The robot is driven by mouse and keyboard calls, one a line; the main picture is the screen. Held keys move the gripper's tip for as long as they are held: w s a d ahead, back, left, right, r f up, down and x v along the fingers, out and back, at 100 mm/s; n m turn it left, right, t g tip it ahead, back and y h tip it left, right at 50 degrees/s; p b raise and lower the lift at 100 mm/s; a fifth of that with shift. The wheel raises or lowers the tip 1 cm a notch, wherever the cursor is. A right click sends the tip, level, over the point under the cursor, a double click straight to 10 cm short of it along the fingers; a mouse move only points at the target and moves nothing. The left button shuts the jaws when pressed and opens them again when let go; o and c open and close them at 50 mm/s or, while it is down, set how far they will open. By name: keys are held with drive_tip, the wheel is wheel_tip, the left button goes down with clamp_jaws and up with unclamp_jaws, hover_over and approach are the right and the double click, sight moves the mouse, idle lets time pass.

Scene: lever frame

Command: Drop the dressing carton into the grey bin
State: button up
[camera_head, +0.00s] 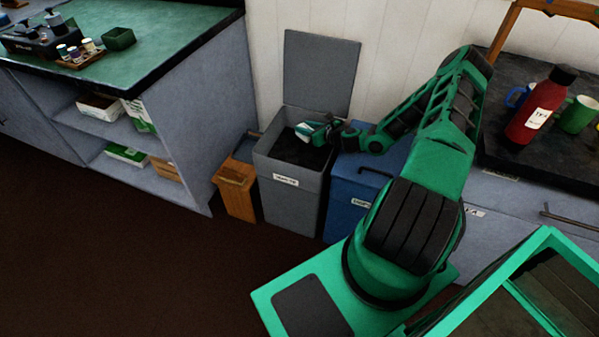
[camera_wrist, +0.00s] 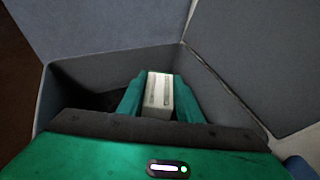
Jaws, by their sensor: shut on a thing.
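The dressing carton (camera_wrist: 158,95) is a small pale box with green marks. My gripper (camera_wrist: 160,98) is shut on it, with one green finger on each side. In the head view my gripper (camera_head: 311,131) is at the mouth of the grey bin (camera_head: 289,202), near its right side. The grey bin has a white label on its front, and its lid (camera_head: 320,75) stands open against the wall. The wrist view looks down into the bin, whose grey wall (camera_wrist: 110,62) shows behind the carton. The bin's floor is dark and hard to make out.
A blue bin (camera_head: 347,190) with a closed lid stands right of the grey bin, under my arm. A small orange-brown bin (camera_head: 236,190) stands on the left. A red bottle (camera_head: 538,108) and mugs stand on the dark counter at right. A green-topped bench (camera_head: 150,30) is at left.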

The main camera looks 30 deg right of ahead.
drive_tip(key=o, duration=1.1)
drive_tip(key=v, duration=1)
drive_tip(key=shift+s, duration=0.3)
drive_tip(key=shift+r, duration=0.15)
